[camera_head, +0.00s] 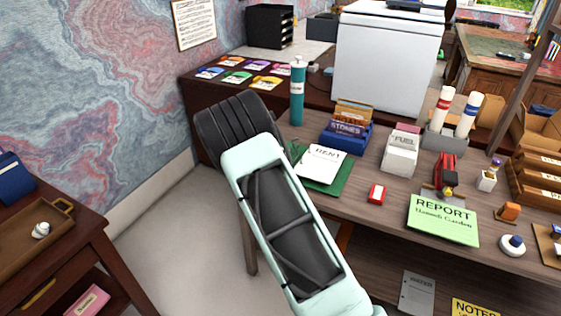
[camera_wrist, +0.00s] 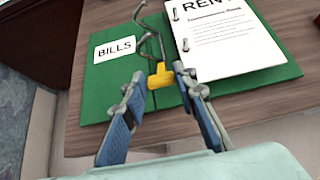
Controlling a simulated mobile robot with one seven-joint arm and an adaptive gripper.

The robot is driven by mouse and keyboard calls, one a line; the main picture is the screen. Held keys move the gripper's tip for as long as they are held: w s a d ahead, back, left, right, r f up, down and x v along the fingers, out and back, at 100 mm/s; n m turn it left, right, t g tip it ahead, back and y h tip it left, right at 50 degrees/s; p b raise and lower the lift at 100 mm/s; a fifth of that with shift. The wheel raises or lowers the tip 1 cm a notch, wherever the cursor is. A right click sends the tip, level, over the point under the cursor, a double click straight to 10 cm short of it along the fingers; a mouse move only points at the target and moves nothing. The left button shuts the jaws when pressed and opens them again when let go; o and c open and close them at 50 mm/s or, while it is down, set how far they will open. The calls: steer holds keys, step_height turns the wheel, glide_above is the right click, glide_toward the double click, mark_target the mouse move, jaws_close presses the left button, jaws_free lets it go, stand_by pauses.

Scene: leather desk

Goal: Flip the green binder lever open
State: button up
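The green binder (camera_head: 338,184) lies open on the wooden desk, partly hidden by my arm in the head view. In the wrist view the binder (camera_wrist: 105,78) shows a white BILLS label on its left part and white RENT sheets (camera_wrist: 222,42) on its right. A bent metal lever (camera_wrist: 151,40) with a yellow tip (camera_wrist: 160,77) stands between them. My gripper (camera_wrist: 160,82) has its two fingers apart, one on each side of the yellow tip. The left finger shows a small gap to it; contact with the right finger is unclear. The head view hides the fingers.
Right of the binder lie a small red box (camera_head: 377,193) and a green REPORT sheet (camera_head: 443,221). Behind it stand a teal bottle (camera_head: 297,92), a blue STONES box (camera_head: 344,138) and a white FUEL box (camera_head: 400,155). The desk's front edge is close to the binder.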

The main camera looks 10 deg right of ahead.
steer(key=o, duration=0.4)
steer(key=v, duration=1.2)
steer(key=shift+r, duration=0.1)
